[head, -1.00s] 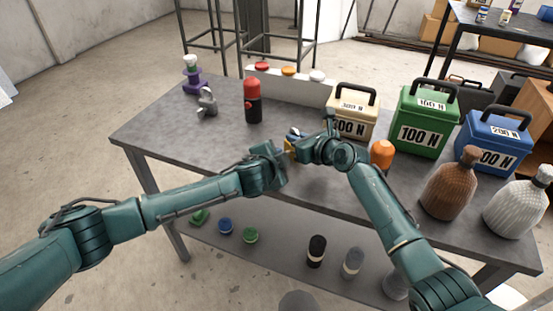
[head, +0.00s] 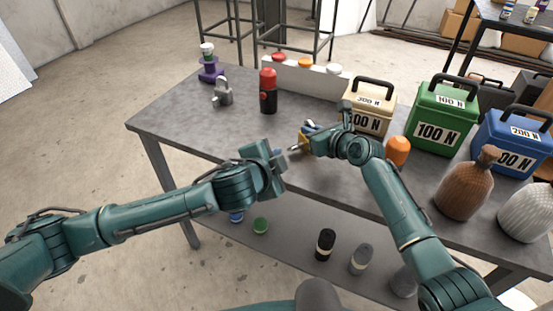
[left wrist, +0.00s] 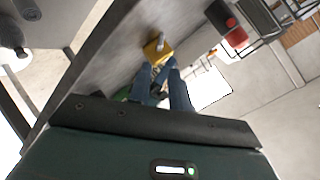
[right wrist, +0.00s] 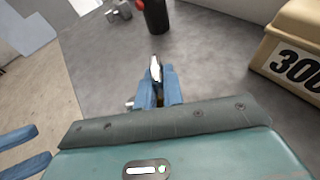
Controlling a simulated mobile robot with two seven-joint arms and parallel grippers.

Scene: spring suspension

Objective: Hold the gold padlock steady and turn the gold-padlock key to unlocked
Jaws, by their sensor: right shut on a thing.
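The gold padlock (head: 304,142) is held by my right gripper (head: 308,132) just above the table, left of the cream box. In the right wrist view its silver shackle (right wrist: 155,68) shows between the blue fingers. A small silver piece, seemingly the key (head: 294,149), sticks out from the padlock toward my left gripper (head: 286,158). Its turn angle is too small to tell. In the left wrist view the yellow face of the padlock (left wrist: 156,48) lies beyond my left fingers. My left fingers (right wrist: 24,152) show apart and empty in the right wrist view, clear of the padlock and key.
A grey padlock (head: 222,92) and a red-and-black bottle (head: 268,92) stand behind on the grey table (head: 190,125). Weight boxes, cream (head: 368,105), green (head: 440,118) and blue (head: 512,142), line the right. An orange object (head: 398,150) is close to my right wrist.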

